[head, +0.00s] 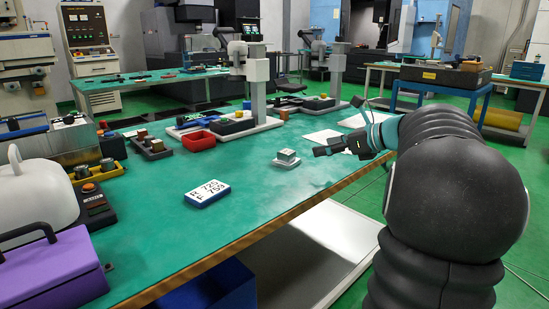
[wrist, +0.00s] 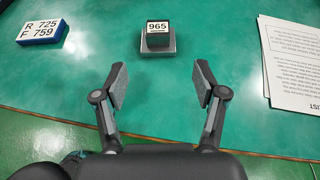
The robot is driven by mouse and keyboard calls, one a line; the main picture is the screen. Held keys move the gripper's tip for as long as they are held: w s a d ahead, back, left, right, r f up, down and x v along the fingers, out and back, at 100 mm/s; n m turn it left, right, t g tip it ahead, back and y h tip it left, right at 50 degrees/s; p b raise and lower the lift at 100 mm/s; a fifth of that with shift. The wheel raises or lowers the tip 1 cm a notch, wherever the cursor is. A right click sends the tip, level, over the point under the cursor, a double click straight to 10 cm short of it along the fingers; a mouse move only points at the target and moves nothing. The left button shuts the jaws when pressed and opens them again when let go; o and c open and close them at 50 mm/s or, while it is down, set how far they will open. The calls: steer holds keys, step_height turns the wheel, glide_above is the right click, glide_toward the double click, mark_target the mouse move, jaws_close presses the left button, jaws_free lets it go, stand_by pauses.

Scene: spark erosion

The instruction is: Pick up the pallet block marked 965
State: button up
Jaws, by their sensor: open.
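The pallet block marked 965 (wrist: 158,29) shows in the wrist view at the top middle. It is a small dark block with a white label, resting on a grey pallet base (wrist: 157,48). In the head view the block (head: 287,155) sits on its light base near the right front of the green table. My gripper (wrist: 160,84) is open and empty, its two fingers apart, with the block ahead of it and roughly centred between the fingers. In the head view my gripper (head: 325,148) is right of the block, and its fingers are small and hard to make out.
A blue block with a white plate reading R 725, F 759 (wrist: 41,31) lies left of the block. Printed sheets (wrist: 296,60) lie to its right. A red bin (head: 197,140) and a column stand (head: 257,80) are farther back. The green tabletop (wrist: 140,110) between is clear.

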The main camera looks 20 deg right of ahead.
mark_target(289, 152)
steer(key=shift+w+f, duration=0.1)
steer(key=shift+w, duration=0.3)
steer(key=x, duration=0.7)
steer(key=shift+w+a, duration=0.25)
steer(key=shift+a+x, duration=0.15)
steer(key=shift+x, duration=1.15)
steer(key=shift+a+x, duration=0.15)
steer(key=shift+x, duration=1.2)
steer(key=shift+s, duration=0.2)
jaws_close()
